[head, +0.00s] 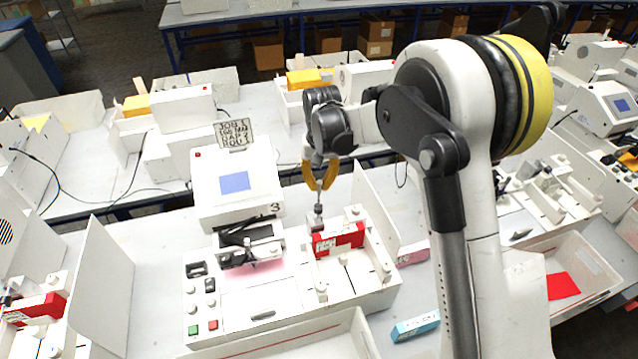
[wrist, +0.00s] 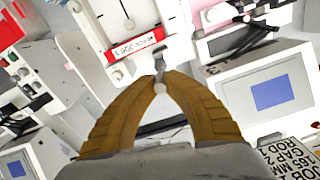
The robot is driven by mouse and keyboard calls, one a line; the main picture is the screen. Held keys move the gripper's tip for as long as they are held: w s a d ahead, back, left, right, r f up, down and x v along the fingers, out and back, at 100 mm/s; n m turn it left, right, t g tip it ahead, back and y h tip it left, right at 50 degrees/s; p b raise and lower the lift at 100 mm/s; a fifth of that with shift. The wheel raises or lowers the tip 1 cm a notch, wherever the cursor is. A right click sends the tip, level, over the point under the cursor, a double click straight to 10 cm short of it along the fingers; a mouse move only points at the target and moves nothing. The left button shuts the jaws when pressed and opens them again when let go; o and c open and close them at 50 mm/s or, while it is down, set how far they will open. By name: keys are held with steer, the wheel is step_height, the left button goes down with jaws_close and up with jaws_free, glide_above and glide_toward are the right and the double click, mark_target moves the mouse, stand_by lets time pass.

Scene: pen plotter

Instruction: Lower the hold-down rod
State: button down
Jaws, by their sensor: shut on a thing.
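My gripper (head: 319,188) has yellow-brown fingers pointing down over the white plotter (head: 335,287) with the number 3 on it. In the wrist view the fingertips (wrist: 160,84) are closed around a small pale round knob. A short grey metal rod (head: 318,211) hangs just below the fingertips, and it also shows in the wrist view (wrist: 159,65). I take this for the hold-down rod. It stands roughly upright near the left end of a red labelled block (head: 343,239) in the plotter's right bay. Whether its lower end touches anything is unclear.
A white display box (head: 237,188) with a blue screen stands at the back left, with a job sign (head: 236,134) on it. A black mechanism (head: 246,243) lies left of the rod. A white side panel (head: 374,212) rises on the right. Green and red buttons sit at the front.

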steer(key=s+d+f+t+y+b, duration=0.3)
steer(key=s+f+t+b, duration=0.7)
steer(key=b, duration=1.3)
steer(key=s+t, duration=0.2)
steer(key=s, duration=0.1)
steer(key=shift+s+d+y, duration=0.15)
steer(key=shift+d+y, duration=0.15)
steer(key=shift+d, duration=0.1)
steer(key=c, duration=1.4)
jaws_free()
steer(key=shift+s, duration=0.1)
steer(key=shift+v, duration=5.85)
